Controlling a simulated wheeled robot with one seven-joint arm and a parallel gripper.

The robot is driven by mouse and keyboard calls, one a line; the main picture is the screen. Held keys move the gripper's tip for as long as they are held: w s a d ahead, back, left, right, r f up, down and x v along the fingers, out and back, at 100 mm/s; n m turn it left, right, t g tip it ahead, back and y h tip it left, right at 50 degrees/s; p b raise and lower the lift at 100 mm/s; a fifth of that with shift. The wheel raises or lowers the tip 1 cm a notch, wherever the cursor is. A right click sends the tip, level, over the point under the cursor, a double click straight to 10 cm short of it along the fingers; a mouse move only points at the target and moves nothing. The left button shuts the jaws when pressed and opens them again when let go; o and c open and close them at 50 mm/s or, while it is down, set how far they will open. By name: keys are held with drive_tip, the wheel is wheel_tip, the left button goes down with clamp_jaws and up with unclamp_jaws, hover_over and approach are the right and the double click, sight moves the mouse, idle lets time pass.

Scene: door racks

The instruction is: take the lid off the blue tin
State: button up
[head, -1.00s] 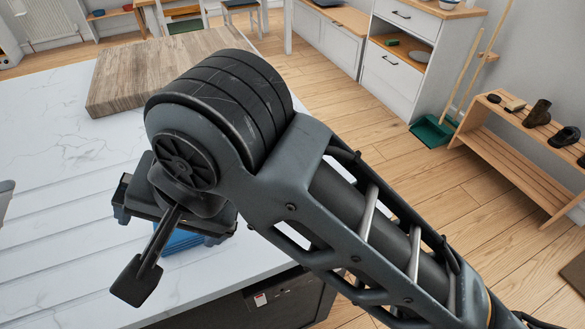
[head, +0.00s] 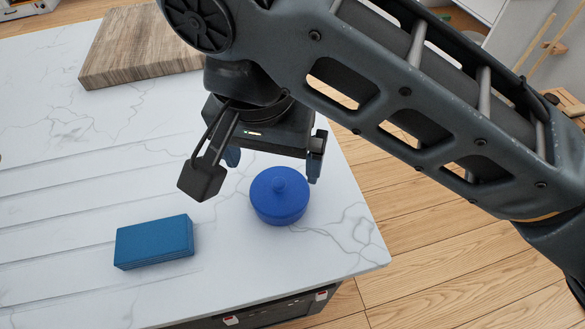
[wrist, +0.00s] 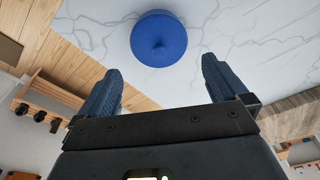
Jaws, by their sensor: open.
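The blue tin (head: 279,205) stands upright on the marble worktop near its right front corner. Its round blue lid (head: 280,186), with a small knob in the middle, is on it. The lid also shows from above in the wrist view (wrist: 158,40). My gripper (head: 272,168) is open and empty. It is above and just behind the tin in the head view, apart from it. In the wrist view the two fingers (wrist: 162,80) are spread wide, with the tin beyond their tips.
A teal-blue box (head: 154,242) lies on the worktop (head: 70,190) left of the tin. A wooden board (head: 135,45) lies at the back. The worktop's right edge is close to the tin, with wooden floor beyond. The worktop between box and board is clear.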

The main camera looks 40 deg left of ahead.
sight(278, 183)
drive_tip(key=f, duration=0.4)
drive_tip(key=w+f+p, duration=0.1)
drive_tip(key=f, duration=0.2)
drive_tip(key=shift+w+a+f, duration=0.1)
drive_tip(key=shift+a, duration=0.05)
drive_tip(key=shift+c, duration=0.3)
drive_tip(key=c, duration=0.6)
